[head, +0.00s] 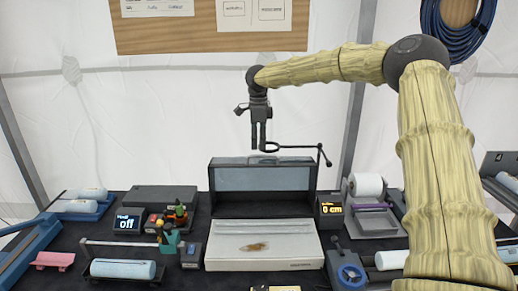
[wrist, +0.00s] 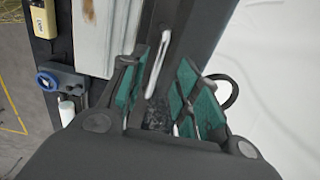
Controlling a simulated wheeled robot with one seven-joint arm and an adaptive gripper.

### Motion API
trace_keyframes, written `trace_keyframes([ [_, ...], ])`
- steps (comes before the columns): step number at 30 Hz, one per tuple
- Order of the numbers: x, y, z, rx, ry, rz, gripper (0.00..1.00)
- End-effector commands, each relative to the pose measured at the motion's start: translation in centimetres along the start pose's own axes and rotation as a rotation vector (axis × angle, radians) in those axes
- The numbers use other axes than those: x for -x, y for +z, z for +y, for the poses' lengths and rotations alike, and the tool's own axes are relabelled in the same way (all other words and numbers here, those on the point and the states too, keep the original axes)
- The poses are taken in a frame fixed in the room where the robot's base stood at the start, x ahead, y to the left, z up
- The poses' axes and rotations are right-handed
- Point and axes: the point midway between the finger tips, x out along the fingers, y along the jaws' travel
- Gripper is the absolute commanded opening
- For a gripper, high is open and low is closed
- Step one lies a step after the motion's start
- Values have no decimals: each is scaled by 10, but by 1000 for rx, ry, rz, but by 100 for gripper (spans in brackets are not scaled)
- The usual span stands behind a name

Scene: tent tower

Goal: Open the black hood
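The black hood (head: 262,206) stands at the back middle of the table, with a grey see-through pane (head: 262,179) in its upper part. A white base plate with a brown stain (head: 254,246) lies in front of and below it. My gripper (head: 262,146) points down just above the hood's top edge. In the wrist view its green-padded fingers (wrist: 168,85) are spread apart. A pale bar (wrist: 158,60), which looks like a handle, reaches between them. I cannot tell whether the fingers touch it.
A thin black arm with a ring (head: 300,147) stands close to the gripper at the right. A "0 cm" display (head: 330,209) is beside the hood. A paper roll (head: 366,186) stands farther right. An "off" display (head: 127,222) and a pen holder (head: 168,242) are left.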

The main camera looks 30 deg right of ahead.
Motion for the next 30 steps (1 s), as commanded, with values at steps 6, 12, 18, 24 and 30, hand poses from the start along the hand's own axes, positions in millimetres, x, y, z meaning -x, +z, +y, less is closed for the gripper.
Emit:
trace_keyframes([
  [6, -27, -1, 0, 0, 1, 2, 32],
  [12, -41, -1, 0, 0, 0, 1, 32],
  [18, -44, -1, 0, 0, 0, 0, 32],
  [24, -43, -1, 0, 0, 0, 0, 17],
  [30, -43, -2, 0, -1, 0, 0, 0],
])
